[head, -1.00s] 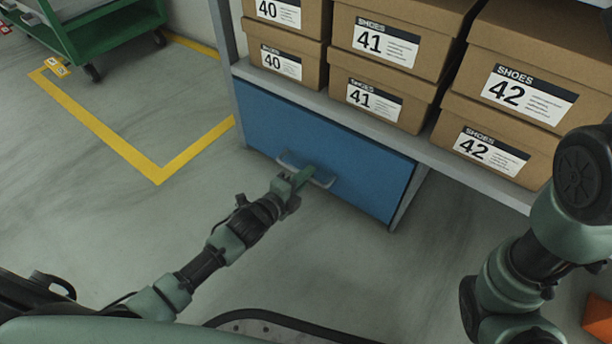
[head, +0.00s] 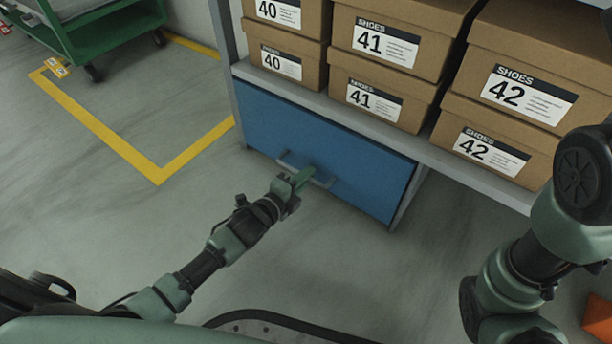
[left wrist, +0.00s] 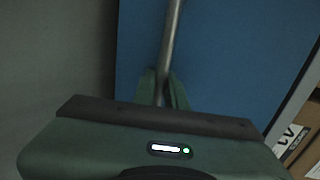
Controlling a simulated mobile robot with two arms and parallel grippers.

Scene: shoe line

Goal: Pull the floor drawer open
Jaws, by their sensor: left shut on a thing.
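The floor drawer (head: 350,150) has a blue front and sits under the lowest shelf. Its front looks flush with the shelf frame in the head view. A grey bar handle (head: 325,182) runs across the front. My left gripper (head: 305,176) is at the middle of the handle, shut on it. In the left wrist view the handle (left wrist: 172,45) passes between the two green fingers (left wrist: 162,88), with the blue drawer front (left wrist: 230,60) behind. My right gripper is not in view; only part of my right arm shows at the right.
Shoe boxes (head: 375,105) marked 40, 41 and 42 stand stacked on the shelf (head: 330,102) above the drawer. A green cart (head: 105,35) stands at the upper left by yellow floor lines (head: 110,137). An orange object (head: 598,318) lies at the lower right. The floor before the drawer is clear.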

